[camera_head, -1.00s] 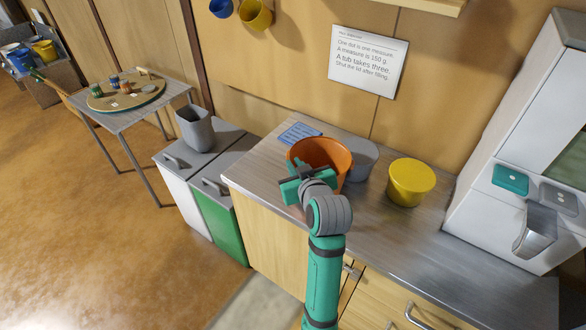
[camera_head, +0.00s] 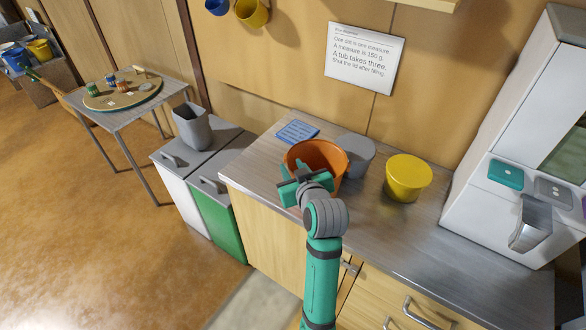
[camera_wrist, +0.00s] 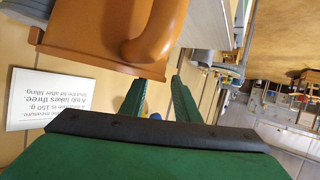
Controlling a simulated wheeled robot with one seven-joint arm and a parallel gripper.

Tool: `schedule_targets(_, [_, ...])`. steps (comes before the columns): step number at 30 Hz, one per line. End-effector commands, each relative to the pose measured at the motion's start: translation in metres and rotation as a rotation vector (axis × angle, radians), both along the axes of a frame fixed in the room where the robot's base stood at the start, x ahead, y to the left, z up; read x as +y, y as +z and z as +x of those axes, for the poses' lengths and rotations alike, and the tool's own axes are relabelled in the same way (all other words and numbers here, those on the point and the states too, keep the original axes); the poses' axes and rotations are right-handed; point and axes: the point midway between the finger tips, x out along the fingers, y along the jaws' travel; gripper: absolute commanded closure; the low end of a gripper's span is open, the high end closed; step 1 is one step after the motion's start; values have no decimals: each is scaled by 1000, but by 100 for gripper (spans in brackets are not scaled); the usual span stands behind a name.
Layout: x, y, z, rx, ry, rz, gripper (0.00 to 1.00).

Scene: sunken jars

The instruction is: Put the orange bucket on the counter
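The orange bucket (camera_head: 330,155) stands upright on the counter (camera_head: 262,171), as far as I can see; my gripper and wrist hide part of its near side and base. It fills the upper left of the wrist view (camera_wrist: 85,40), with its curved handle showing. My gripper (camera_head: 293,180) is at the bucket's near left side. In the wrist view the two green fingers (camera_wrist: 158,92) are apart with nothing between them, and the bucket's orange wall is just beyond their tips. I cannot tell whether a finger touches it.
A grey tub (camera_head: 357,153) stands right behind the bucket, and a yellow tub (camera_head: 408,178) farther right. A blue card (camera_head: 297,132) lies behind left. A white dispenser (camera_head: 510,150) stands at the right. Bins (camera_head: 205,170) adjoin the counter's left end. The counter's front right is clear.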

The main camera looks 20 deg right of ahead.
Motion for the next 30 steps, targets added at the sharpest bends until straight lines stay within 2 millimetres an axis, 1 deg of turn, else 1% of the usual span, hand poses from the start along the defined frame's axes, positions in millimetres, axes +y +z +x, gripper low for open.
schedule_targets(5, [1, 9, -20, -2, -1, 0, 71])
schedule_targets(12, [2, 27, -65, -2, -2, -1, 71])
schedule_targets(18, [3, 39, -95, -1, -2, -1, 71])
schedule_targets(21, [4, 43, -104, -1, 0, -1, 71])
schedule_targets(24, [4, 45, -109, -1, 0, 0, 71])
schedule_targets(30, [4, 46, -111, 0, 0, 0, 71])
